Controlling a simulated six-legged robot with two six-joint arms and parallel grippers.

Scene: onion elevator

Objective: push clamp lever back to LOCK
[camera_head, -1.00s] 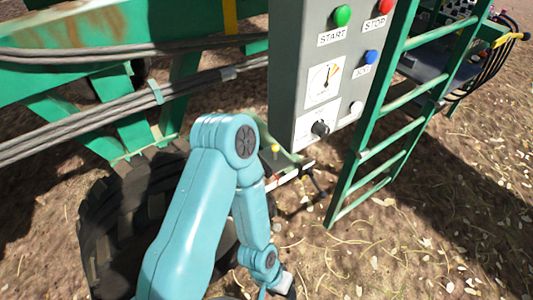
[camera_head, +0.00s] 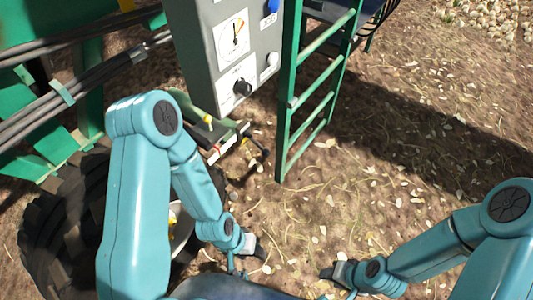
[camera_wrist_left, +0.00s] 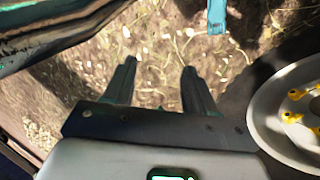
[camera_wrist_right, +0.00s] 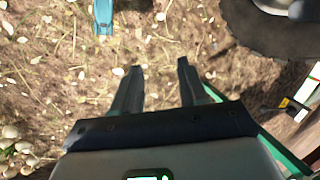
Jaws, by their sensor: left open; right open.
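A small assembly with a yellow knob (camera_head: 208,119) and a red-and-white strip (camera_head: 222,146) sits low below the control box in the head view. It may be the clamp lever, but no LOCK mark is readable. A red, white and yellow part (camera_wrist_right: 291,102) shows at the right edge of the right wrist view. My left gripper (camera_head: 258,250) is below and right of the assembly, apart from it, open and empty over the soil. My right gripper (camera_head: 330,273) is farther right, open and empty. Both finger pairs show spread in their wrist views.
A grey control box (camera_head: 200,65) with a gauge and a black knob hangs above. A green ladder (camera_head: 284,120) stands to its right. A dark tyre (camera_head: 62,225) with a pale rim (camera_wrist_left: 262,105) lies close on the left. Open soil spreads right.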

